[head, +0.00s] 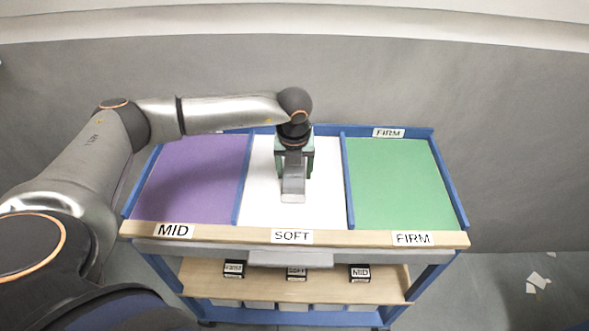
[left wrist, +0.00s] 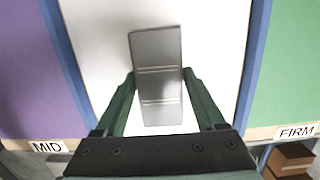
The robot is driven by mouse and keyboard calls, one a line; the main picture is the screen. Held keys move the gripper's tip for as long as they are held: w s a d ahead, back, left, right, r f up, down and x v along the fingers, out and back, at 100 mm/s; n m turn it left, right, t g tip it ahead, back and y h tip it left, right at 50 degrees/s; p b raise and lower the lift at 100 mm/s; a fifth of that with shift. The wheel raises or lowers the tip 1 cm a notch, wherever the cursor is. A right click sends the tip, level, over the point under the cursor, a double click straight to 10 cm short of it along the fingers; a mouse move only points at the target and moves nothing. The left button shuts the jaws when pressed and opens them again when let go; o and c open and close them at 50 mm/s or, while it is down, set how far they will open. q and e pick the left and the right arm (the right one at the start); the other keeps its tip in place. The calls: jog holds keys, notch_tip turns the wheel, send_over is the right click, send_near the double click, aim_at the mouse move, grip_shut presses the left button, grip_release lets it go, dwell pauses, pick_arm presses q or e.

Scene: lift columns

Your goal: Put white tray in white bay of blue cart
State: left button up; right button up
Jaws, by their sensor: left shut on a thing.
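The blue cart (head: 437,148) has three bays on its top, with purple, white and green floors. The white bay (head: 263,212), labelled SOFT, is in the middle; it also fills the centre of the left wrist view (left wrist: 100,50). My left gripper (head: 293,172) is over this bay. In the left wrist view its green fingers (left wrist: 160,95) are shut on a flat grey ridged piece (left wrist: 155,50), which shows in the head view too (head: 293,190). I cannot tell whether this piece is the white tray or part of it, nor whether it touches the bay floor. My right gripper is out of view.
The purple bay (head: 190,185), labelled MID, is left and the green bay (head: 400,185), labelled FIRM, is right. Blue dividers (head: 347,180) border the white bay. A wooden front edge (head: 345,238) runs across. Several small dark labelled boxes (head: 297,273) stand on the shelf below.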

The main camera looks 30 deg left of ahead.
pick_arm(q)
jog(key=shift+f, duration=0.25)
jog(key=shift+f, duration=0.2)
jog(key=o, duration=1)
jog(key=shift+r, duration=0.2)
jog(key=r, duration=0.4)
jog(key=s+r+b, duration=0.1)
jog(key=r, duration=0.3)
jog(key=d+r, duration=0.1)
jog(key=r, duration=0.2)
jog(key=shift+s+r, duration=0.25)
jog(key=shift+r, duration=0.15)
